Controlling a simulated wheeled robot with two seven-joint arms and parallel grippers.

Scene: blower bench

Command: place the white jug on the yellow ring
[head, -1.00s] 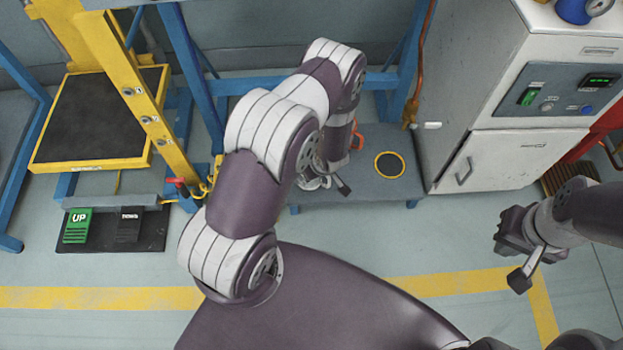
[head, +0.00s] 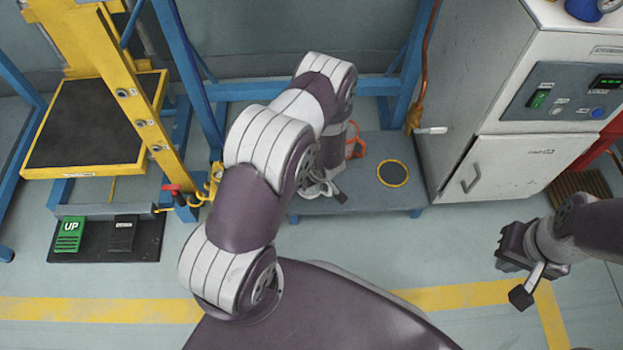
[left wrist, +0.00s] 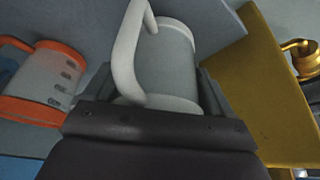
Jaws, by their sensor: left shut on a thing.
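The white jug (left wrist: 165,65) shows in the left wrist view, with its large curved handle towards the camera. My left gripper (left wrist: 152,97) is shut on it, with a finger on either side of the body. In the head view my own left arm mostly hides this gripper (head: 318,188), and I cannot clearly make out the jug there. The yellow ring (head: 394,186) lies around a black disc on the low grey bench, to the right of my left gripper. My right gripper (head: 513,250) is at the right, away from the bench; its jaw opening is unclear.
An orange-trimmed jug (left wrist: 40,85) stands left of the white jug in the left wrist view; its orange handle (head: 355,140) shows behind my arm. The grey bench (head: 365,200) is clear around the ring. A white cabinet (head: 520,180) stands to its right, a yellow lift frame (head: 150,125) left.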

